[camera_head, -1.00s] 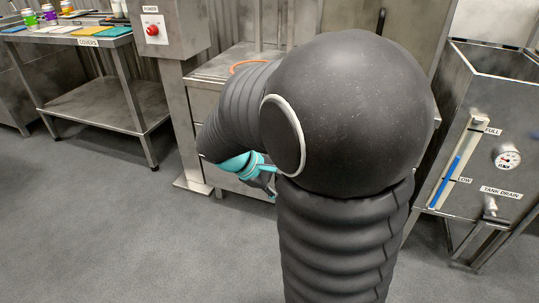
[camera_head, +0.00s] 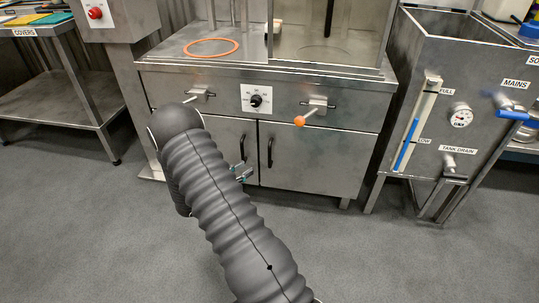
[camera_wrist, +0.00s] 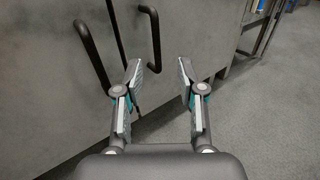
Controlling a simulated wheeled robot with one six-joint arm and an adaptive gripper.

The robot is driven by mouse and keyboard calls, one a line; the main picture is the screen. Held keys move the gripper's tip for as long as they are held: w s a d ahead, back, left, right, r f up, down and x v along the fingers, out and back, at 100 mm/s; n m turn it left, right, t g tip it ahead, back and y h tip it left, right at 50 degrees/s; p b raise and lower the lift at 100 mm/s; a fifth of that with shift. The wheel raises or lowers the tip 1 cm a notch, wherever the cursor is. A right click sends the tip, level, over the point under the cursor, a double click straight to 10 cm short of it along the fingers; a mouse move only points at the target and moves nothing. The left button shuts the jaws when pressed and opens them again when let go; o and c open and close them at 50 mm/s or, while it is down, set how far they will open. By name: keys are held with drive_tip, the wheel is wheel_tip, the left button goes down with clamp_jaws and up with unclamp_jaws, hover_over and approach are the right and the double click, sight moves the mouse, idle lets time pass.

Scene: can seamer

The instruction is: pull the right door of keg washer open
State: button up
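The keg washer (camera_head: 365,100) is a steel cabinet with two lower doors, both looking shut. Its right door (camera_head: 318,160) carries a black bar handle (camera_head: 270,150) near the middle seam. The left door (camera_head: 222,135) has a matching handle (camera_head: 243,147). My gripper (camera_head: 242,174) is low in front of the doors, near the seam, partly hidden by my arm. In the wrist view my gripper (camera_wrist: 160,68) is open and empty. The right door's handle (camera_wrist: 155,42) is just beyond the fingertips, apart from them; the left door's handle (camera_wrist: 92,55) is further left.
Above the doors are a knob panel (camera_head: 257,99) and two protruding clamps, one orange-tipped (camera_head: 301,120). A tank with a drain tap (camera_head: 449,162) stands at right, a steel table (camera_head: 62,120) at left. Grey floor (camera_head: 380,255) in front is clear.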

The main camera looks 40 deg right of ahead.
hover_over(269, 167)
drive_tip(key=shift+w+d+f+n+t, duration=0.2)
drive_tip(key=shift+d+f+n+t, duration=0.1)
drive_tip(key=shift+f, duration=0.25)
clamp_jaws()
idle(0.3)
